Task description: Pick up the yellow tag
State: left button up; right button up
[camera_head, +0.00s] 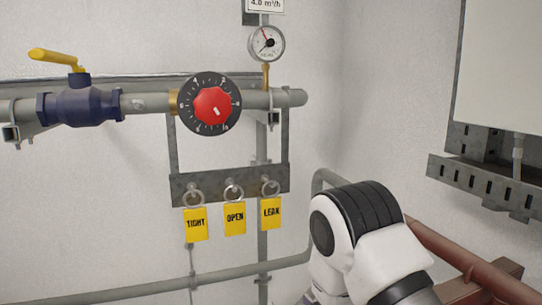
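Three yellow tags hang side by side from metal rings on a grey bracket (225,186) below the pipe. The left tag (196,224) reads "TIGHT", the middle tag (235,219) reads "OPEN" and the right tag (271,213) reads "LEAK". All three hang freely with nothing touching them. A white and black link of one of my arms shows at the lower right, to the right of the tags. Neither of my grippers can be made out in this view.
Above the bracket, a red knob (212,106) with a black dial sits on a grey pipe (143,103). A blue valve (84,105) with a yellow lever is at left, a gauge (267,43) above. Brown pipes (459,251) and a slotted tray (482,187) are at right.

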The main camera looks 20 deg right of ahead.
jog(key=t+p, duration=0.2)
jog(key=p, duration=0.7)
send_near(272, 208)
jog(key=w, duration=0.2)
jog(key=shift+n, duration=0.3)
jog(key=w+p, duration=0.2)
jog(key=w, duration=0.6)
jog(key=shift+a+r, duration=0.1)
pick_arm(q)
notch_tip(272, 208, up, 15)
pick_arm(e)
jog(key=shift+w, duration=0.3)
jog(key=c, duration=1.2)
